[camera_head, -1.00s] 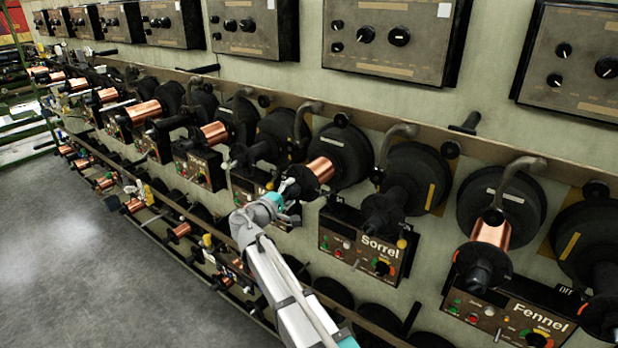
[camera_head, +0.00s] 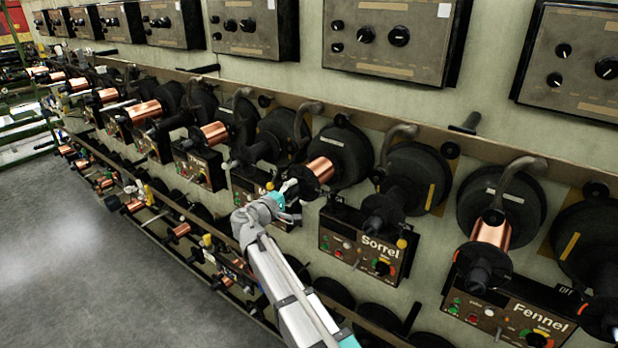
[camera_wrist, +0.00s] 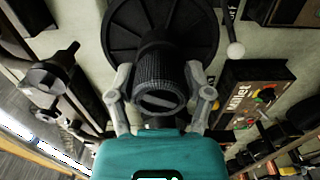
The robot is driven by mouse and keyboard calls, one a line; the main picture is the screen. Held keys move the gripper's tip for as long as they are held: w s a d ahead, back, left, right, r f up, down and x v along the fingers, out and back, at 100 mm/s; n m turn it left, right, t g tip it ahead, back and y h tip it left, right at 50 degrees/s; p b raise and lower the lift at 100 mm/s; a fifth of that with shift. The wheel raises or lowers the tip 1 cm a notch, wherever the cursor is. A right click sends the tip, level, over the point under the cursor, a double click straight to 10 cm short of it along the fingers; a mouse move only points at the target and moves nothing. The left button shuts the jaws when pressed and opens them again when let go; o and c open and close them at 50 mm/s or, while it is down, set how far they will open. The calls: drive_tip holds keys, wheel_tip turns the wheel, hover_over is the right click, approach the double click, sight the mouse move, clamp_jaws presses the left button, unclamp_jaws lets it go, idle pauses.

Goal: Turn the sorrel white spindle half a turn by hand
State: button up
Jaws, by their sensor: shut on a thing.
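The Sorrel panel (camera_head: 358,246) is right of my gripper in the head view. Up and left of it, a spindle with a copper spool (camera_head: 321,169) stands out from a black disc (camera_head: 347,146) with a white label. My gripper (camera_head: 290,188) is at this spindle's front end. In the wrist view my gripper (camera_wrist: 159,80) is shut with one finger on each side of a black ribbed end knob (camera_wrist: 160,88). A black ribbed disc (camera_wrist: 130,30) lies behind it.
A bare spindle (camera_head: 383,208) stands just to the right, then the Fennel panel (camera_head: 515,318). In the wrist view, a Millet panel (camera_wrist: 250,92) and a white ball knob (camera_wrist: 235,50) are on the right, and another spindle (camera_wrist: 48,80) is on the left. The floor (camera_head: 80,260) is clear at lower left.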

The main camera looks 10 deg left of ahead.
drive_tip(key=n, duration=0.7)
drive_tip(key=shift+n, duration=0.4)
drive_tip(key=n, duration=0.3)
drive_tip(key=shift+n, duration=2.6)
drive_tip(key=o, duration=1.1)
drive_tip(key=shift+o, duration=0.2)
